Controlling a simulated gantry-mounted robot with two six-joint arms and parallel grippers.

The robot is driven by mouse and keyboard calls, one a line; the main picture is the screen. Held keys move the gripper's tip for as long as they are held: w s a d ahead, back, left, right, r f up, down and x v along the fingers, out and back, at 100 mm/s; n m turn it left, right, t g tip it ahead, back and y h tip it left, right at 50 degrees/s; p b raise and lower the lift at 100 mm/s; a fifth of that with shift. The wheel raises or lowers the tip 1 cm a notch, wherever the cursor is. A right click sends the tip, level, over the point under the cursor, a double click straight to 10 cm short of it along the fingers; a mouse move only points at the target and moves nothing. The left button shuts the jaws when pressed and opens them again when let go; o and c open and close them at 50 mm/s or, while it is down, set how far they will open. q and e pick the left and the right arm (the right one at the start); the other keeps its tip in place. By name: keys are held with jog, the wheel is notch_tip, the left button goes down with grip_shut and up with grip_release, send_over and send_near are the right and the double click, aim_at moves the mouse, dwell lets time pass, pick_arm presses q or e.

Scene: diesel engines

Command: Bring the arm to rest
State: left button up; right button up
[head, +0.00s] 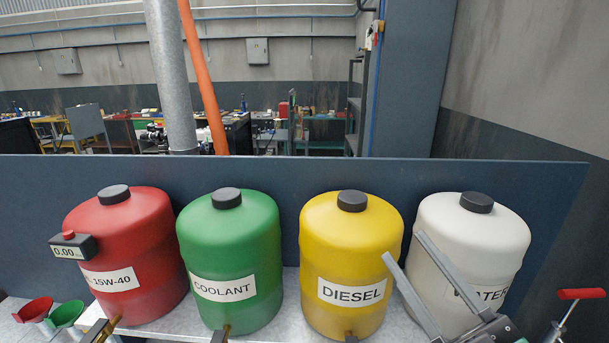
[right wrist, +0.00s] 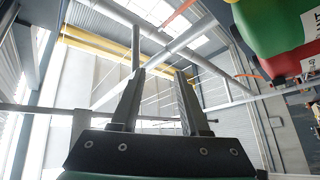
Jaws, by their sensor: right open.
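My right gripper (head: 402,246) reaches in from the lower right in the head view, its two fingers pointing up and left. The fingers are apart with nothing between them, in front of the gap between the yellow DIESEL drum (head: 350,240) and the white WATER drum (head: 450,225). It hides part of the white drum. In the right wrist view the open fingers (right wrist: 159,75) point up toward the roof, and the space between them is empty. My left gripper is not in view.
A green COOLANT drum (head: 230,250) and a red 15W-40 drum (head: 135,225) with a 0.00 display (head: 68,251) share the bench (head: 285,325). A dark panel (head: 285,195) stands behind. Red (head: 35,308) and green (head: 66,314) funnels lie left; a red-handled tool (head: 581,294) is right.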

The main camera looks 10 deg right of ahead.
jog(key=s+a+r+m+t+y, duration=0.1)
jog(key=s+a+r+t, duration=0.15)
jog(key=r, duration=0.35)
jog(key=s+a+r+t, duration=0.1)
jog(key=s+r, duration=0.2)
jog(key=r, duration=0.3)
jog(key=s+d+r+m+t+h, duration=0.3)
jog(key=d+r+m+h, duration=0.15)
jog(key=m+h, duration=0.35)
pick_arm(q)
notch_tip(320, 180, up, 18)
jog(key=p, duration=1.8)
pick_arm(e)
notch_tip(320, 180, up, 17)
jog(key=m+y, duration=0.1)
jog(key=m, duration=0.1)
jog(key=shift+d+g+y, duration=0.25)
jog(key=shift+g+y, duration=0.05)
jog(key=shift+g, duration=0.05)
